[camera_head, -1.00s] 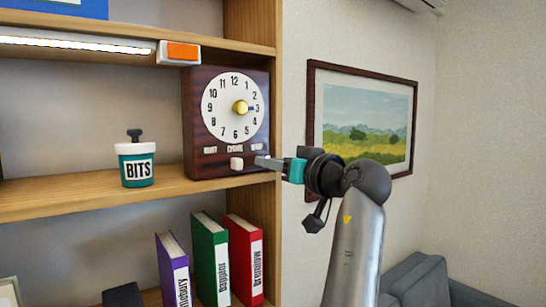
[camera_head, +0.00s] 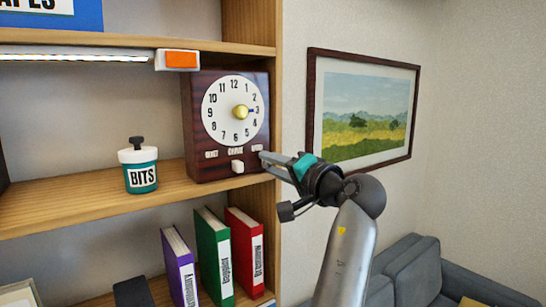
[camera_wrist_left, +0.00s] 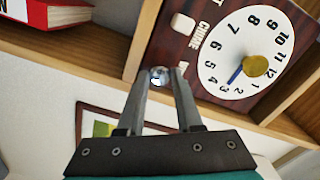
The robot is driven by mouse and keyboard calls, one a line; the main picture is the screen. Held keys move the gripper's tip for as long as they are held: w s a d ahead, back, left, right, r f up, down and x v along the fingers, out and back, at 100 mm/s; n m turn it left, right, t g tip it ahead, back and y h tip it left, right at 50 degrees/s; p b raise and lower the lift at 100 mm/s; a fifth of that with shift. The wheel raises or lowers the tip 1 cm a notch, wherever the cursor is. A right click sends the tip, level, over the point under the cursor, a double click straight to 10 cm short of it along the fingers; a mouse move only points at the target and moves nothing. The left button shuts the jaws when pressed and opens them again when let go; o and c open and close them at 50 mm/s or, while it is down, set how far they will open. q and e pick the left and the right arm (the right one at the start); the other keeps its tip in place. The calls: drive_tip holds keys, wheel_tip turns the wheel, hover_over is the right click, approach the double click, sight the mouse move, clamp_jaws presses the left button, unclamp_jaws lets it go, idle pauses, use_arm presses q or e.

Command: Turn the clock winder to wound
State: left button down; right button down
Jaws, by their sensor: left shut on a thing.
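The clock (camera_head: 194,140) is a dark wooden box with a white numbered dial and a brass centre knob, upright on the shelf. Its short blue pointer is near the 3. A white switch (camera_head: 238,166) sits low on its front, below the middle label; it also shows in the left wrist view (camera_wrist_left: 183,23). My left gripper (camera_head: 265,157) is at the clock's lower right edge. In the left wrist view its fingers are shut on a small round metal piece, the winder (camera_wrist_left: 160,76). The fingers hide the winder in the head view. My right gripper is out of view.
A teal and white BITS jar (camera_head: 138,167) stands left of the clock. Purple, green and red binders (camera_head: 244,250) stand on the shelf below. The wooden upright (camera_head: 266,205) is close under my gripper. A framed picture (camera_head: 365,105) hangs on the wall to the right.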

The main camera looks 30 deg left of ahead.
use_arm(q)
drive_tip(key=m, duration=0.5)
drive_tip(key=shift+f, duration=0.1)
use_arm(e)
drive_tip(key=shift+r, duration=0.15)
use_arm(q)
drive_tip(key=shift+m, duration=0.3)
drive_tip(key=c, duration=0.6)
unclamp_jaws()
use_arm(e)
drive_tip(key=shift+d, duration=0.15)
